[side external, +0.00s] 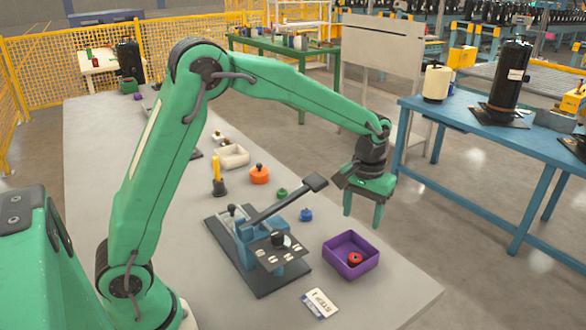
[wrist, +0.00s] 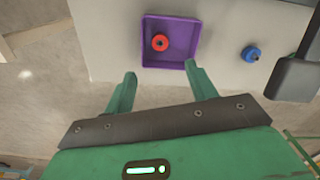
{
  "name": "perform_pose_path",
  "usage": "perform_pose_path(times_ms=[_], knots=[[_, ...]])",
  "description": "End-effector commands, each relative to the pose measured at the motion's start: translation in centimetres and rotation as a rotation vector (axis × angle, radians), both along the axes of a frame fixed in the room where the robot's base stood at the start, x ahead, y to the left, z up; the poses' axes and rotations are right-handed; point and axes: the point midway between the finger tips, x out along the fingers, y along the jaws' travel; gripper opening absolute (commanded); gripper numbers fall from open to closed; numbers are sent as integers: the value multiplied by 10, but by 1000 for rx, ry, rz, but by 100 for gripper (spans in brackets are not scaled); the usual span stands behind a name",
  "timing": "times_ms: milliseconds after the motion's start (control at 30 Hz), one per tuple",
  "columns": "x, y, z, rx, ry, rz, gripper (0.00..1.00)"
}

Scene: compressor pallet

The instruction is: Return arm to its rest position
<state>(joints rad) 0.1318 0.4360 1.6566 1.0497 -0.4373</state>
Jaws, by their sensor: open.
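My green arm reaches out over the grey table. My gripper (side external: 363,215) hangs at its end, fingers pointing down, near the table's right edge and above table height. In the wrist view my gripper (wrist: 158,88) has its two green fingers well apart with nothing between them. Beyond the fingertips in that view is a purple tray (wrist: 195,38) with a red knobbed piece (wrist: 160,42) inside. In the side view the purple tray (side external: 373,262) stands on the table near the front right, and the red piece (side external: 354,259) lies in it.
A blue clamp fixture (side external: 262,250) with a raised black-ended lever (side external: 315,183) stands left of the tray. A blue knob (side external: 306,215), green knob (side external: 282,193), orange piece (side external: 259,175) and yellow-handled tool (side external: 217,178) stand nearby. A blue bench (side external: 480,135) is at right.

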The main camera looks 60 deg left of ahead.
Motion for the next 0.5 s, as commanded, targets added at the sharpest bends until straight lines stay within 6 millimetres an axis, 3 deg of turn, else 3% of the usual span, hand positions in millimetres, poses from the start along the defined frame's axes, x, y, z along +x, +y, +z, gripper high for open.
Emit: perform_pose_path(times_ms=[267,500], knots=[[-1,0,1,0,-2,-1,56],[-12,5,18,-4,-32,-15,56]])
